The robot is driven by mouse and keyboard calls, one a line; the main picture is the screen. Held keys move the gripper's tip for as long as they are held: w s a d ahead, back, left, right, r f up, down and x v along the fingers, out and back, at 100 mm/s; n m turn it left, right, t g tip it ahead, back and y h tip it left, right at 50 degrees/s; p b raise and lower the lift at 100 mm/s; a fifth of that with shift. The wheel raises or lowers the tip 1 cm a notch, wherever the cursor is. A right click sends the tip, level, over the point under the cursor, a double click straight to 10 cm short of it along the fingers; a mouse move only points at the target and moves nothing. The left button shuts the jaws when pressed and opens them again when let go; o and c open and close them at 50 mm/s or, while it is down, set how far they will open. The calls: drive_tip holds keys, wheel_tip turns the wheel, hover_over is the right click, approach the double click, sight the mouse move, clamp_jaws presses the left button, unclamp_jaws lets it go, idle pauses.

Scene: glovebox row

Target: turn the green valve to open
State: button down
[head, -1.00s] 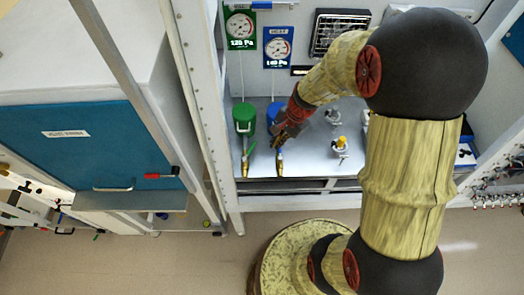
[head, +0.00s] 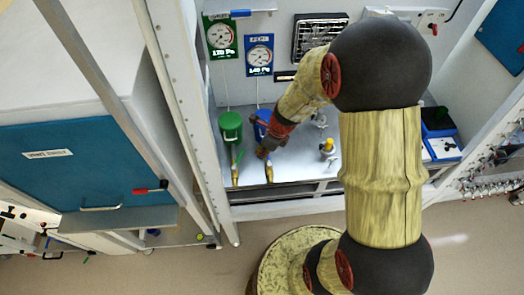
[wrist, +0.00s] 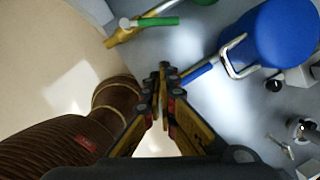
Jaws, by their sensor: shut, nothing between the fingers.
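The green valve has a green lever (wrist: 157,22) on a brass body (wrist: 122,36), at the top left of the wrist view. In the head view its brass end (head: 236,176) is at the bench's front, below a green canister (head: 230,126). My gripper (wrist: 163,70) is shut and empty, with its tips beside the end of the blue valve's handle (wrist: 198,73); I cannot tell whether they touch. The green lever is apart from the tips. In the head view my gripper (head: 264,153) is over the blue valve (head: 269,173), right of the green one.
A blue canister (wrist: 282,38) with a metal bracket stands close to the right of my gripper. A yellow-topped fitting (head: 327,147) is further right on the bench. A green gauge (head: 221,36) and a blue gauge (head: 259,54) hang behind. A frame post (head: 190,120) stands left.

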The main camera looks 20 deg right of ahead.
sight(241, 154)
drive_tip(key=b+x, duration=0.1)
drive_tip(key=x, duration=0.4)
drive_tip(key=shift+f, duration=0.35)
drive_tip(key=shift+w+a+f, duration=0.2)
drive_tip(key=shift+w+a, duration=0.35)
drive_tip(key=shift+w, duration=0.05)
drive_tip(key=shift+w+a+f, duration=0.15)
drive_tip(key=shift+w+a, duration=0.75)
drive_tip(key=shift+w, duration=0.1)
drive_tip(key=shift+w+f+n, duration=0.1)
drive_tip(key=shift+w+n, duration=0.35)
drive_tip(key=shift+n, duration=0.35)
drive_tip(key=shift+w+a+n, duration=0.1)
drive_tip(key=shift+w+n, duration=0.15)
drive_tip(key=shift+n, duration=0.15)
drive_tip(key=shift+w+a+n+g+y+p, duration=0.3)
drive_tip(key=shift+w+n, duration=0.2)
drive_tip(key=shift+n, duration=0.4)
drive_tip(key=shift+w+a+n+g+y+p, duration=0.15)
drive_tip(key=shift+w+a+n+g, duration=0.25)
drive_tip(key=shift+n, duration=0.5)
drive_tip(key=shift+w+d, duration=0.1)
